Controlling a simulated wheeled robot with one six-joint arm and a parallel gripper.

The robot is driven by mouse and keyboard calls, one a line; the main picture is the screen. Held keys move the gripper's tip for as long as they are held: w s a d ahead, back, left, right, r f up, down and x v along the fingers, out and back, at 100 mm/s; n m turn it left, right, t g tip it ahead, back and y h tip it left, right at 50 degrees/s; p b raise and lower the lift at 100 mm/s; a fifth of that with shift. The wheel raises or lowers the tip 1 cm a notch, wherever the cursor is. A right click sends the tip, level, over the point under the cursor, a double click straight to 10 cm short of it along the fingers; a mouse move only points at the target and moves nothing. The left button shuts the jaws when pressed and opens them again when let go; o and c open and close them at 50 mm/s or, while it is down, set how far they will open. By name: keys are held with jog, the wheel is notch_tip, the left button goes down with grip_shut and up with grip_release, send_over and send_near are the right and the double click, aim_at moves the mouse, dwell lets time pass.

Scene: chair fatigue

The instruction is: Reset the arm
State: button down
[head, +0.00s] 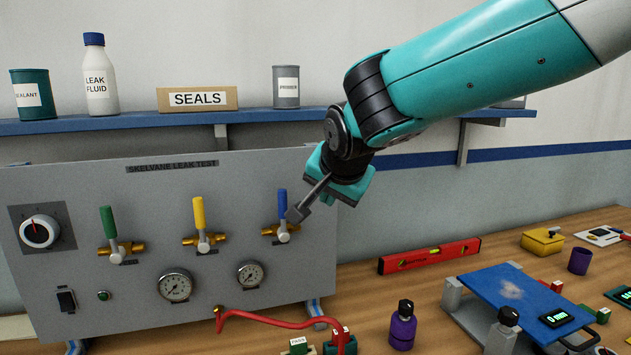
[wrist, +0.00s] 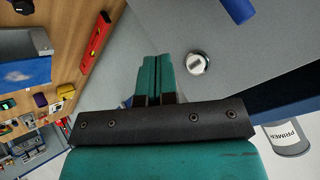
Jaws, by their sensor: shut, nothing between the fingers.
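My arm reaches in from the upper right in the head view. My gripper (head: 300,213) is shut and empty. Its tip is in front of the leak test panel (head: 160,170), close beside the blue-handled valve (head: 283,212) at the panel's right. I cannot tell whether it touches the valve. In the wrist view the teal fingers (wrist: 158,72) are together, with a round metal knob (wrist: 197,63) just to their right. The blue, yellow (head: 200,213) and green (head: 107,222) valve handles all point up.
A shelf (head: 150,124) above the panel holds the leak fluid bottle (head: 97,80), the seals box (head: 197,99) and cans.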

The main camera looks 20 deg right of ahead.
dwell(0.3)
jog(key=s+a+f+n+g+y, duration=0.1)
jog(key=s+f+n+g, duration=0.1)
jog(key=s+n, duration=0.3)
jog(key=s+a+f+n+g+y, duration=0.2)
jog(key=s+f+n+g, duration=0.1)
jog(key=s, duration=1.1)
jog(key=s+a+f+n+g+y, duration=0.1)
jog(key=s+f+n+g+y, duration=0.1)
jog(key=s+n, duration=0.5)
jog(key=s+f+g, duration=0.1)
jog(key=s, duration=0.1)
jog(key=shift+s+a+n+g, duration=0.25)
jog(key=shift+s+n+g, duration=0.15)
jog(key=shift+f, duration=0.1)
